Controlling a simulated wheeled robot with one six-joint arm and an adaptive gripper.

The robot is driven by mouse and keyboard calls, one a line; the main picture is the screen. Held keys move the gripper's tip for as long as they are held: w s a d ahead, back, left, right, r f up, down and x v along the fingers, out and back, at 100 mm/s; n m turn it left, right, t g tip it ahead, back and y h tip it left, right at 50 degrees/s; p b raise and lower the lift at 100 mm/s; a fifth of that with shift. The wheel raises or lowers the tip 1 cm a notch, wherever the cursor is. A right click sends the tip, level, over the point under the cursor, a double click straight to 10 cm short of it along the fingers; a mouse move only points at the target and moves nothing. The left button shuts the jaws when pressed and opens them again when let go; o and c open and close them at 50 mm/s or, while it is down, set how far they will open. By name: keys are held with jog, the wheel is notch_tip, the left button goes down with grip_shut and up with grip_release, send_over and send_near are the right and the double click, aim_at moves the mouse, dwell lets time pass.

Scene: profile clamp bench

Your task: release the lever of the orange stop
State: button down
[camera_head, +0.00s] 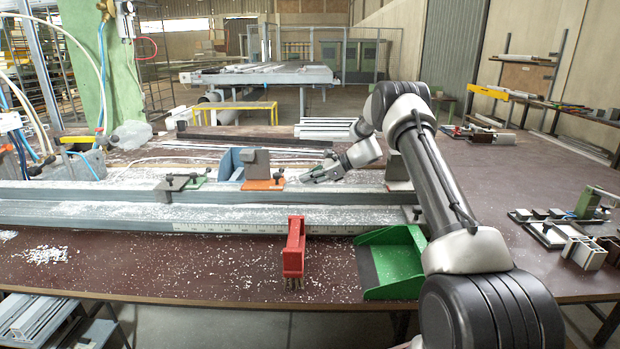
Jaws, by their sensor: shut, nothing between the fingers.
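The orange stop (264,185) sits on the rail in the middle of the bench. It has an orange base, a grey-brown block on top, and a small dark lever (278,174) at its right side. A blue bracket (231,164) stands just to its left. My gripper (307,178) is shut and empty, to the right of the stop and close to the lever, at about the same height in the picture. A small gap shows between the fingertips and the lever. I cannot tell the lever's exact position.
A red brush (294,248) and a green dustpan (392,262) stand in front of the rail. Another stop with dark knobs (180,182) is on the rail to the left. White chips cover the rail (110,212).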

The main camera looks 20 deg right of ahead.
aim_at(281, 173)
jog(key=x, duration=0.6)
jog(key=r, duration=0.2)
jog(key=a+r, duration=0.1)
jog(key=r, duration=0.1)
jog(key=shift+s, duration=0.1)
jog(key=shift+w+d+r+n+t, duration=0.1)
jog(key=shift+w+r+n+t, duration=0.1)
jog(key=shift+r+n+t, duration=0.25)
jog(key=shift+s+r+n+t+h, duration=0.15)
jog(key=shift+r+n+t, duration=0.8)
jog(key=shift+r, duration=0.4)
jog(key=shift+s+r+n+t+h, duration=0.2)
jog(key=shift+r+n+t, duration=0.65)
jog(key=shift+r, duration=0.5)
jog(key=shift+r, duration=0.1)
